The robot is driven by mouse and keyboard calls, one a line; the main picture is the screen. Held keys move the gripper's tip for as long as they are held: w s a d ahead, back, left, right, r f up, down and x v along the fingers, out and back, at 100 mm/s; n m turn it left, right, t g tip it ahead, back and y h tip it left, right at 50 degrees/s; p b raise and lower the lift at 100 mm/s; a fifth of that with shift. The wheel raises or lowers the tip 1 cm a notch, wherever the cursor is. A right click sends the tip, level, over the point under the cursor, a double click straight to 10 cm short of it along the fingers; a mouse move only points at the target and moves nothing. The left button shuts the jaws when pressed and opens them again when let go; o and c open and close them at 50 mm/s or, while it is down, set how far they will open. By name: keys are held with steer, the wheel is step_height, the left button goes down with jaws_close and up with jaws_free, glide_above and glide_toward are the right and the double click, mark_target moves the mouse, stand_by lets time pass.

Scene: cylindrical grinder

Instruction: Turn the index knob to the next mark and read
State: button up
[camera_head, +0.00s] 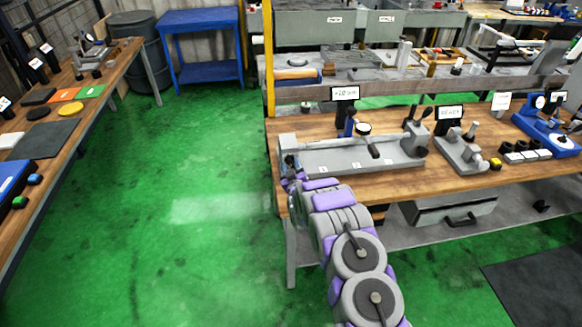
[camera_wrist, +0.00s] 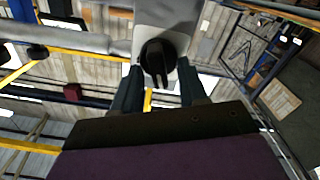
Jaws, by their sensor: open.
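The index knob (camera_wrist: 158,58) is black with a raised grip bar, set in the light grey end face of the grinder (camera_wrist: 176,14). In the wrist view the bar stands about upright in the picture. In the head view the grey grinder (camera_head: 350,154) sits on the wooden bench, with small numbered labels on its front. My gripper (camera_head: 291,178) is at the grinder's left end. In the wrist view my gripper (camera_wrist: 159,72) is open, one dark finger on each side of the knob; I cannot tell whether they touch it. A small display (camera_head: 345,93) above the grinder appears to read +20 um.
A dial indicator (camera_head: 363,129) stands over the grinder. To the right on the wooden bench (camera_head: 400,188) are another grey fixture (camera_head: 461,152) with a sign and a blue device (camera_head: 548,133). The green floor (camera_head: 185,240) left of the bench is clear.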

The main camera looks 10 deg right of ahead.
jaws_close()
stand_by(0.4)
steer(key=shift+m, duration=0.3)
steer(key=m+p, duration=0.1)
steer(key=m, duration=0.1)
steer(key=shift+d+m+p, duration=0.1)
steer(key=shift+m+p, duration=0.2)
steer(key=shift+p, duration=0.1)
steer(key=m, duration=0.1)
steer(key=m+p, duration=0.1)
steer(key=m, duration=0.1)
steer(key=m+p, duration=0.1)
steer(key=m, duration=0.1)
steer(key=shift+d, duration=0.25)
steer(key=shift+m, duration=0.4)
jaws_free()
